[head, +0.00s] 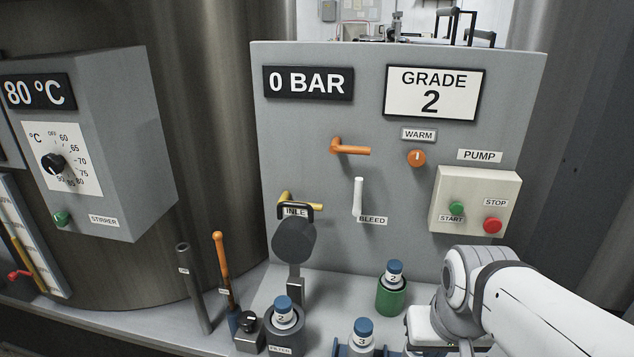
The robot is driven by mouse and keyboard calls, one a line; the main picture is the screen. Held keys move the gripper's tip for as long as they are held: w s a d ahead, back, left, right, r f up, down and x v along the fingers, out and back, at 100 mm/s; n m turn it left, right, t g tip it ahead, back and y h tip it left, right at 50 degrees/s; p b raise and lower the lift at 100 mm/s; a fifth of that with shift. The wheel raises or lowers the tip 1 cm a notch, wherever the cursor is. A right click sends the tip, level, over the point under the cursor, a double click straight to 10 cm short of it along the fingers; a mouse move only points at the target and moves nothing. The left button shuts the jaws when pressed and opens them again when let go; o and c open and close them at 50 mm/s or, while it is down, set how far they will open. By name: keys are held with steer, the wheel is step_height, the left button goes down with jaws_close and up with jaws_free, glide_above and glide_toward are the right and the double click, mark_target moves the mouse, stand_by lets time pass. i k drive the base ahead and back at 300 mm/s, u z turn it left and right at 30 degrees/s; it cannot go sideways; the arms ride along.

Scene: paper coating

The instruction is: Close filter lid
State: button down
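The filter lid (294,243) is a dark grey round cap with a black handle (296,207). It stands raised on an upright metal hinge bracket (295,287), in front of the panel. Below it is the grey filter housing (284,345), its label partly readable. A blue-capped cartridge marked 2 (283,311) stands in its open top. My arm comes in from the lower right, with its wrist bent down near the bottom edge. The wrist is well right of the lid and housing and apart from them. My gripper's fingertips are not visible in the head view.
A green holder (391,297) with a cartridge marked 2 stands right of the filter, and a cartridge marked 3 (361,334) is in front. A grey rod (193,290) and an orange-handled tool (222,260) stand left. The panel (300,145) reads 0 BAR and GRADE 2.

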mark_target(295, 239)
steer(key=z, duration=0.1)
steer(key=k, duration=0.85)
steer(key=u, duration=0.55)
steer(key=i, duration=1)
steer(key=u, duration=0.1)
